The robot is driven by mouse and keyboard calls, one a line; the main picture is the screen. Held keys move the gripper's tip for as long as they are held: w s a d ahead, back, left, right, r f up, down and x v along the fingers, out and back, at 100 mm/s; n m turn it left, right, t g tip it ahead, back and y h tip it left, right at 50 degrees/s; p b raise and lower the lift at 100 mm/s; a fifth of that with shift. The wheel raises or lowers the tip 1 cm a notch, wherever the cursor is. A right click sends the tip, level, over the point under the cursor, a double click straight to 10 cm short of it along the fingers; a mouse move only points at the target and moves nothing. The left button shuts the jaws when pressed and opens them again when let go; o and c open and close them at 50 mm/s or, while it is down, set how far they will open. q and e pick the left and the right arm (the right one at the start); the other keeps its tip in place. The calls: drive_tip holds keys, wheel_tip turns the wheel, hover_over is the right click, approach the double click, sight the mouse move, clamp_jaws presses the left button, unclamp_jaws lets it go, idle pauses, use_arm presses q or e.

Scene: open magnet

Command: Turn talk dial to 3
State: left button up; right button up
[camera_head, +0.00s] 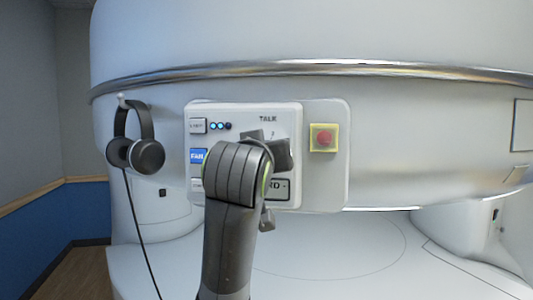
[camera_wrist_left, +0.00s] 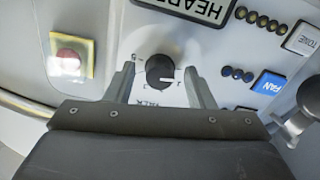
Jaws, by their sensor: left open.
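The black round talk dial (camera_wrist_left: 160,72) shows in the left wrist view on a white panel, with its TALK label upside down in that picture. A white mark on the dial points toward the picture's right; the small scale characters around it are too blurred to read surely. My left gripper (camera_wrist_left: 159,80) is open, with one finger on each side of the dial and visible gaps to it. In the head view, my left arm and gripper (camera_head: 272,154) cover the dial below the TALK label on the control panel (camera_head: 240,112). My right gripper is not in view.
A red button (camera_head: 323,138) on a yellow square sits right of the panel. A blue FAN button (camera_head: 198,156) and small indicator lights are on the panel's left side. Headphones (camera_head: 148,155) hang on the left with a cable. A metal rail (camera_head: 300,67) runs above the panel.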

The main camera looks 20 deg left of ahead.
use_arm(q)
drive_tip(key=shift+s, duration=0.15)
drive_tip(key=shift+c, duration=0.3)
drive_tip(key=c, duration=0.9)
drive_tip(key=shift+c, duration=0.2)
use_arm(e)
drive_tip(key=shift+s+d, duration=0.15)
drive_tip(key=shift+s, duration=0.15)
use_arm(q)
drive_tip(key=shift+m, duration=0.3)
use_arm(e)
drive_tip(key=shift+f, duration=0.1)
use_arm(q)
drive_tip(key=shift+a+r+m+b, duration=0.1)
drive_tip(key=shift+m+b, duration=4.2)
drive_tip(key=shift+m, duration=7.2)
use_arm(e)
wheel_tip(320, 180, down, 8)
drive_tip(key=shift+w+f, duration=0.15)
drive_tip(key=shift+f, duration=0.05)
